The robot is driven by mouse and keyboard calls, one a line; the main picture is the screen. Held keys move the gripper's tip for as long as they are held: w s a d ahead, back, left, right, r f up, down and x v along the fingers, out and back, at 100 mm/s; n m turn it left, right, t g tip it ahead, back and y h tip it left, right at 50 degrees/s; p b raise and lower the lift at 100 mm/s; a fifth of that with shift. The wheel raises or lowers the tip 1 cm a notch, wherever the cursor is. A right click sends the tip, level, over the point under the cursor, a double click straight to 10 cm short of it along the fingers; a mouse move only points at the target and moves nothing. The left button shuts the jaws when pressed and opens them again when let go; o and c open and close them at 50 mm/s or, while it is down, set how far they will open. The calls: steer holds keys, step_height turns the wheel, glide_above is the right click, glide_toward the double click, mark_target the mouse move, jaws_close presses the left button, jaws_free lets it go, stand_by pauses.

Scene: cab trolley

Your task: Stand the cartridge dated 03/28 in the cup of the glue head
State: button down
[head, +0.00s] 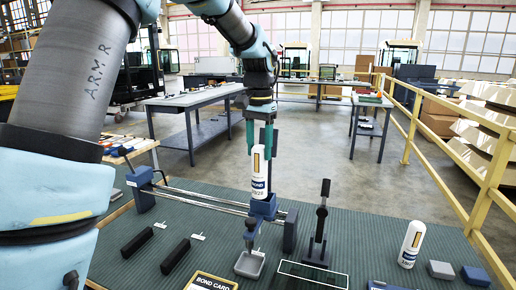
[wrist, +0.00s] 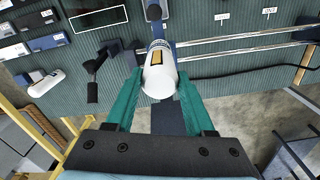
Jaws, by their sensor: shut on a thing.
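A white cartridge (head: 258,174) with a tan strip and a dark blue band stands upright in my gripper (head: 261,142). The date low on it is small and seems to end in 28. In the wrist view the cartridge (wrist: 159,72) sits between the two teal fingers, which are shut on it. The blue glue head (head: 263,208) on the rails is directly below it. The cartridge's lower end meets the top of the head in the head view; I cannot tell whether it is inside the cup, which is hidden.
A second white cartridge (head: 411,243) stands on the green mat at right, near grey and blue blocks (head: 440,270). A black lever stand (head: 319,225) is right of the glue head. A grey square dish (head: 249,264) lies below the nozzle. Two black bars (head: 175,256) lie at left.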

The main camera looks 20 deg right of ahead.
mark_target(263, 165)
step_height(263, 165, down, 5)
steer(key=w+d+b, duration=0.1)
steer(key=w+d, duration=0.1)
steer(key=shift+w+d, duration=0.3)
steer(key=shift+w, duration=0.1)
stand_by(1.3)
steer(key=shift+f+b, duration=0.75)
steer(key=shift+f, duration=0.2)
stand_by(1.3)
steer(key=shift+c, duration=0.9)
jaws_free()
